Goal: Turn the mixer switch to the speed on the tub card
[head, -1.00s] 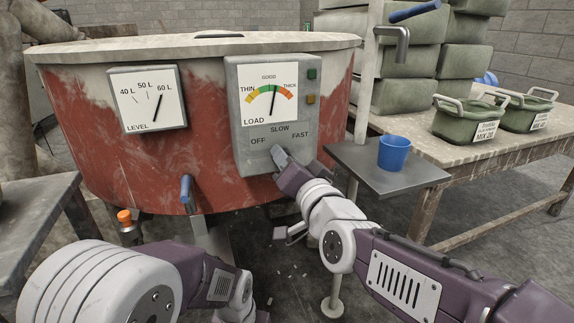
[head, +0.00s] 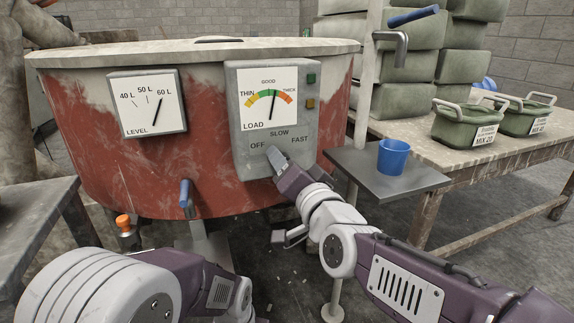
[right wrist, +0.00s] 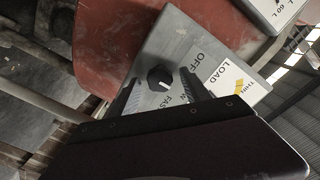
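The mixer switch is a round black knob (right wrist: 160,78) on the grey control panel (head: 240,130), with OFF, SLOW and FAST printed around it. In the right wrist view a small pale mark shows on the knob; which word it points at is hard to tell. My right gripper (right wrist: 163,93) is open, with one finger on each side of the knob; contact is not clear. In the head view the right gripper (head: 277,160) covers the knob. The tub card (head: 484,136) is on the front green tub (head: 460,127); its small print is unreadable. My left gripper is out of view.
The red mixer drum (head: 120,170) carries a level gauge (head: 148,102) and a load dial (head: 268,98). A blue cup (head: 393,156) stands on a small grey shelf (head: 350,165) right of my right arm.

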